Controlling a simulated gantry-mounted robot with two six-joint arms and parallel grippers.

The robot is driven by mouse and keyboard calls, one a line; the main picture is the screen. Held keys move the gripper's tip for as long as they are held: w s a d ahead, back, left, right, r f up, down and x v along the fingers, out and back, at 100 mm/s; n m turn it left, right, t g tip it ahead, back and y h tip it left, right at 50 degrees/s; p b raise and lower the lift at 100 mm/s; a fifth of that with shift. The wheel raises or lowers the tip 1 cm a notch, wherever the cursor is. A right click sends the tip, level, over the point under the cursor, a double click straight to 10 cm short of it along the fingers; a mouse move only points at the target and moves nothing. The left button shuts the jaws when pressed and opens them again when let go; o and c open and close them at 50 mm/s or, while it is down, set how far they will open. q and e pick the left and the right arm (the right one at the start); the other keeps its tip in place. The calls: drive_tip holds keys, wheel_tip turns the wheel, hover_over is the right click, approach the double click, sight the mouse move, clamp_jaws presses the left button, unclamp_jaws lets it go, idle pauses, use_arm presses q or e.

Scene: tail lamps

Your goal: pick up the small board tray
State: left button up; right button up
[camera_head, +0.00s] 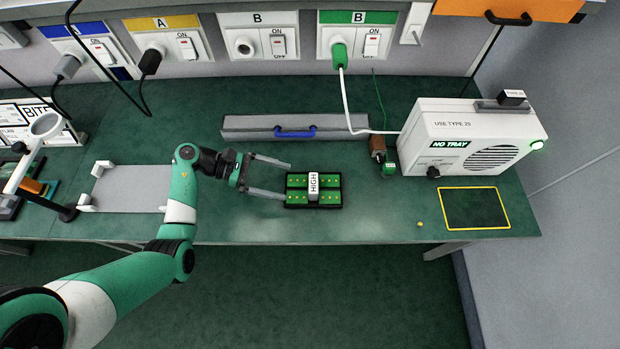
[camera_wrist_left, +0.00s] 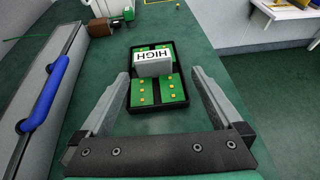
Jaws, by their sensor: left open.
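The small board tray (camera_head: 298,205) is black and holds green boards with yellow dots. It lies on the green bench top, and a white block marked HIGH (camera_head: 314,186) stands across its middle. The tray (camera_wrist_left: 157,106) and the HIGH block (camera_wrist_left: 152,64) also show in the left wrist view. My left gripper (camera_head: 287,181) is open, with its fingers reaching from the left to the tray's near end. In the left wrist view the fingers (camera_wrist_left: 162,74) appear on either side of the tray's near part. Contact cannot be told. My right gripper is not in view.
A grey box with a blue handle (camera_head: 295,133) lies behind the tray. A white machine marked NO TRAY (camera_head: 465,140) stands at the right, with a yellow-outlined area (camera_head: 475,208) in front. A grey plate with white corners (camera_head: 130,188) lies at the left. Bench right of the tray is mostly clear.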

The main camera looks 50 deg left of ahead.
sight(314, 183)
use_arm(q)
drive_tip(key=shift+s+a+r+n, duration=0.1)
drive_tip(key=shift+s+a+n, duration=0.1)
drive_tip(key=shift+a, duration=0.15)
drive_tip(key=shift+s+a+r+n, duration=0.1)
drive_tip(key=shift+a+n, duration=0.1)
drive_tip(key=shift+a, duration=0.15)
drive_tip(key=shift+w+t+y, duration=0.3)
drive_tip(key=shift+w+d+f, duration=0.15)
drive_tip(key=shift+w, duration=0.05)
drive_tip(key=b+x, duration=0.1)
drive_tip(key=x, duration=0.5)
drive_tip(key=shift+b, duration=0.35)
drive_tip(key=shift+w+d+f, duration=0.1)
drive_tip(key=shift+d+f, duration=0.1)
drive_tip(key=b+x, duration=0.2)
drive_tip(key=x, duration=0.2)
drive_tip(key=shift+d+f, duration=0.1)
drive_tip(key=shift+d, duration=0.1)
drive_tip(key=c, duration=1.3)
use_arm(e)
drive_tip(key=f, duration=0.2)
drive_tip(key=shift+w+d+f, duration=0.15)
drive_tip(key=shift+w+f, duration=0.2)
